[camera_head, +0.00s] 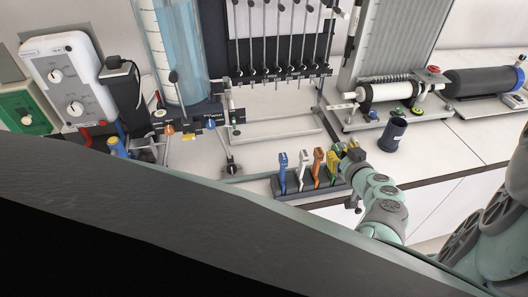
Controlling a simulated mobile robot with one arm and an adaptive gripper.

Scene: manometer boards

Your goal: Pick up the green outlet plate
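A dark rack (302,186) holds a row of upright coloured plates near the bench's front edge: a blue plate (283,172), a white plate (302,170), an orange plate (318,163) and a yellow plate (332,166). A small green piece (338,148) shows at the right end of this row, mostly hidden by my gripper; it appears to be the green plate. My gripper (346,155) is at that right end, close to the yellow and green pieces. It is too small and covered to tell whether its fingers are open or touching anything.
A dark cup (392,135) stands right of my gripper. Behind the rack are a metal frame (277,129) and a manometer board with several tubes (280,40). A white control box (68,78) and a green-fronted box (22,112) are at left. Bare bench lies right of the cup.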

